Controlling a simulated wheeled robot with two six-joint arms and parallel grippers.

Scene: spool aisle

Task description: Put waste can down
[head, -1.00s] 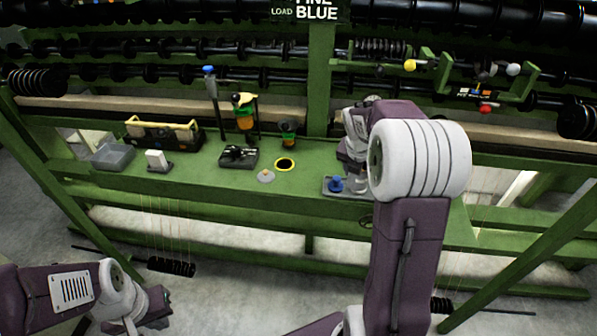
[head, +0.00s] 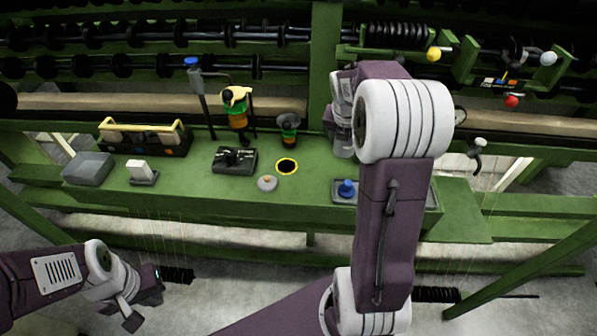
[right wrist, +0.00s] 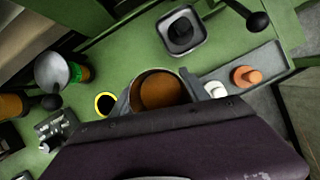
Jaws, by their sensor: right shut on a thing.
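The waste can is a grey cylinder (head: 343,148) at the back of the green bench, right of the yellow-ringed hole (head: 287,166). My right gripper (head: 341,122) is shut on it from above. In the right wrist view I look into the open can (right wrist: 158,92), whose inside looks brown; the hole (right wrist: 104,103) is just left of it. The can looks upright, but I cannot tell whether its base touches the bench. My left gripper (head: 142,300) is open and empty, low at the left in front of the bench.
A tray (head: 433,200) with a blue knob (head: 346,188) lies in front of the can, partly behind my right arm. Black rollers run behind.

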